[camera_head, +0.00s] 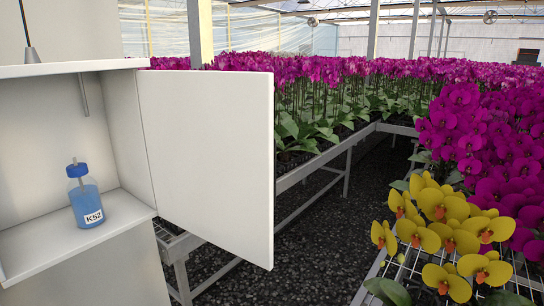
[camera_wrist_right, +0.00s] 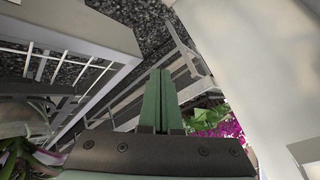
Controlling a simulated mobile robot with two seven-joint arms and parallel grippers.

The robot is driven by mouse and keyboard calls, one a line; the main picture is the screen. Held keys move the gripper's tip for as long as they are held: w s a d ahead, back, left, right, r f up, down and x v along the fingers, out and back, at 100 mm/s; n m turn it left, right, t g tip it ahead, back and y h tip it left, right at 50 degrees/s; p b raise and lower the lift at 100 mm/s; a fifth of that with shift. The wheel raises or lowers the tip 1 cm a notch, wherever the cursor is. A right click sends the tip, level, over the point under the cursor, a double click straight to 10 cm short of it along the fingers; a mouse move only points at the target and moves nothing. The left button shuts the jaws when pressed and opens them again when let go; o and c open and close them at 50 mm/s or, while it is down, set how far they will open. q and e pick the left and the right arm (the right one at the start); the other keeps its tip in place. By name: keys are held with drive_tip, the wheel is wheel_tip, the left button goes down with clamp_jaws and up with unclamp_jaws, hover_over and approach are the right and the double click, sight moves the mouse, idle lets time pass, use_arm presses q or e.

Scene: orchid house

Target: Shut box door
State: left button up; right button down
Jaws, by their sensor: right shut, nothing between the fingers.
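The white box (camera_head: 72,237) stands at the left in the head view, with its front open. Its white door (camera_head: 210,150) is hinged at the box's right side and stands wide open, swung out to the right. Inside on the floor of the box is a bottle of blue liquid (camera_head: 84,200) with a blue cap and a K52 label. My right gripper (camera_wrist_right: 161,73) shows only in the right wrist view, with its two green fingers together and nothing between them. A pale surface (camera_wrist_right: 245,50) fills the right of that view; I cannot tell whether it is the door. My left gripper is not seen.
Metal benches (camera_head: 318,160) with purple orchids (camera_head: 330,85) run behind the door. Yellow orchids (camera_head: 445,215) stand on a wire bench at the right. Dark gravel floor (camera_head: 320,235) lies clear between them. Metal bench framing (camera_wrist_right: 75,65) is close by in the wrist view.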

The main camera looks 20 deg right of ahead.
drive_tip(key=w+d+r+m+t+y, duration=0.1)
drive_tip(key=w+r+m+t+y, duration=0.15)
drive_tip(key=r, duration=0.95)
drive_tip(key=w+d+r+m+t+y, duration=0.15)
drive_tip(key=w+r, duration=0.25)
drive_tip(key=r, duration=0.9)
drive_tip(key=s+d+r+m+y, duration=0.1)
drive_tip(key=s+r+y, duration=0.15)
drive_tip(key=r, duration=0.55)
drive_tip(key=s+r+m+y, duration=0.1)
drive_tip(key=s+r+y, duration=0.15)
drive_tip(key=r, duration=0.55)
drive_tip(key=w+a+p, duration=0.2)
drive_tip(key=w+a, duration=0.3)
drive_tip(key=a, duration=0.5)
drive_tip(key=shift+w+a+f+t+y+p, duration=0.25)
drive_tip(key=shift+w+f+t+y+p, duration=0.05)
drive_tip(key=shift+f+t+y, duration=0.1)
drive_tip(key=shift+s+r, duration=0.1)
drive_tip(key=shift+s, duration=0.05)
